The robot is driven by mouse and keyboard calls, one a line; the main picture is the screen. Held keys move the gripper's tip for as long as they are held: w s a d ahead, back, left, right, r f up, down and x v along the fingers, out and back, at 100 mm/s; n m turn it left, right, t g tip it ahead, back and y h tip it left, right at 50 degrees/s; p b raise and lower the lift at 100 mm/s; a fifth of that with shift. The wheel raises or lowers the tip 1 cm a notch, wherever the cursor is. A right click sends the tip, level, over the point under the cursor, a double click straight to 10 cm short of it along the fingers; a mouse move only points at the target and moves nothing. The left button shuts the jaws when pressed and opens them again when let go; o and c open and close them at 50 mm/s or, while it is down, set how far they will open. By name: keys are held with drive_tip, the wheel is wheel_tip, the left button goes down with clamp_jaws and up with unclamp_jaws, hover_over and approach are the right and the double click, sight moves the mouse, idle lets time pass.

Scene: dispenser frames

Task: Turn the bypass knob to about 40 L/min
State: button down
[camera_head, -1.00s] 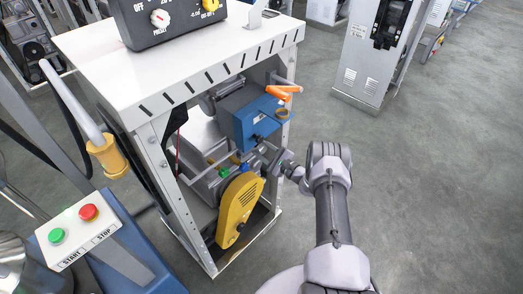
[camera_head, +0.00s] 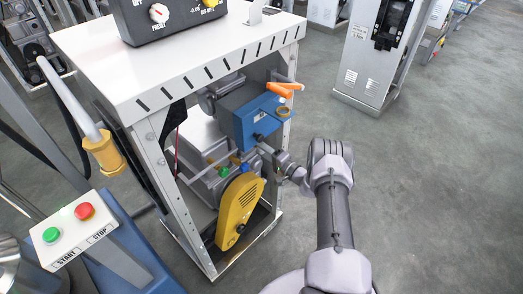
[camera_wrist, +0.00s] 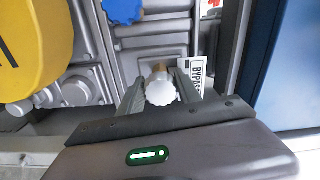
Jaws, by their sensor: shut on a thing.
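The bypass knob (camera_wrist: 160,91) is a small white fluted knob on a brass stem, low in the cabinet. In the wrist view it sits between the two fingers of my gripper (camera_wrist: 160,97), which is shut on it. A white label (camera_wrist: 198,76) reading BYPASS stands just right of the knob, partly covered by the right finger. In the head view my gripper (camera_head: 267,150) reaches into the open cabinet front from the right, and I cannot make out the knob there. No flow reading in L/min is legible.
A blue knob (camera_wrist: 122,9) is close above and left. A yellow guard (camera_head: 240,211) stands left of my gripper, and a blue box (camera_head: 247,115) is just above. The cabinet's white frame and top (camera_head: 180,55) enclose the pump. Open floor lies to the right.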

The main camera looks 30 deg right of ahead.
drive_tip(key=n, duration=0.3)
drive_tip(key=shift+n, duration=0.3)
drive_tip(key=shift+f+n, duration=0.15)
drive_tip(key=shift+n, duration=1.55)
drive_tip(key=c, duration=0.8)
unclamp_jaws()
drive_tip(key=shift+c, duration=0.2)
drive_tip(key=shift+d, duration=0.1)
